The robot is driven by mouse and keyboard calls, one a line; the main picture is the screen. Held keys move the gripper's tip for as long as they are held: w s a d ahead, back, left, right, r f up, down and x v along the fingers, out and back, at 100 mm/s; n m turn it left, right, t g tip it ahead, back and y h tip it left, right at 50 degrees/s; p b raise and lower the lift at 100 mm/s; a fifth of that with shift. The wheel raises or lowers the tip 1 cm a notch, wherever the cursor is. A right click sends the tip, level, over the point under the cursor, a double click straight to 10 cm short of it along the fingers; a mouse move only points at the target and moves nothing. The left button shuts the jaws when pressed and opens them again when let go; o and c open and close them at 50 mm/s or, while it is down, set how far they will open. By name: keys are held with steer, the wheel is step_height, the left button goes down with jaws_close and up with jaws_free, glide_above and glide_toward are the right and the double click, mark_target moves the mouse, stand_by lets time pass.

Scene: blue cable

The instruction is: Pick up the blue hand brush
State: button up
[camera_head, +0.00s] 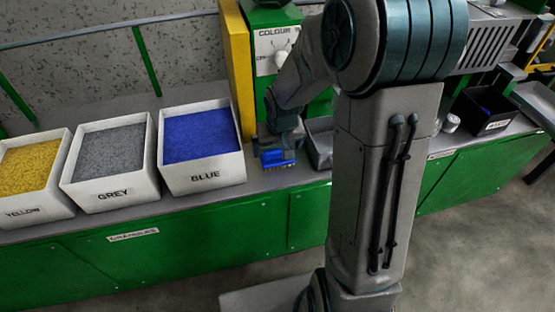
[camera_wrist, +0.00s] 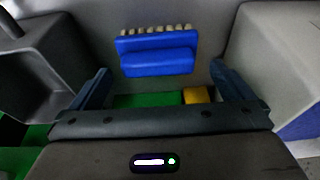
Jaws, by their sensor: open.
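The blue hand brush (camera_wrist: 157,52) shows in the wrist view, lying on the grey counter with a row of pale bristles along its far edge. My gripper (camera_wrist: 160,85) is open, with one dark finger on either side and a little nearer than the brush. In the wrist view the brush appears between and beyond the fingertips, apart from both. In the head view the brush (camera_head: 277,157) is a blue patch just below my gripper (camera_head: 280,146), partly hidden by it. I cannot tell the height gap between them.
The white BLUE bin (camera_head: 205,188) with blue granules stands close left of my gripper, with GREY (camera_head: 112,194) and YELLOW (camera_head: 30,208) bins beyond. A grey tray (camera_head: 318,150) stands close right. A yellow post (camera_head: 238,70) rises behind. A black box (camera_head: 490,122) stands far right.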

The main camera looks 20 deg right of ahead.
mark_target(278, 150)
steer(key=b+x, duration=0.1)
steer(key=x, duration=0.4)
steer(key=shift+d+f, duration=0.15)
steer(key=c, duration=0.7)
steer(key=shift+c, duration=0.2)
step_height(278, 150, up, 10)
steer(key=shift+r+p, duration=0.1)
steer(key=shift+p, duration=1)
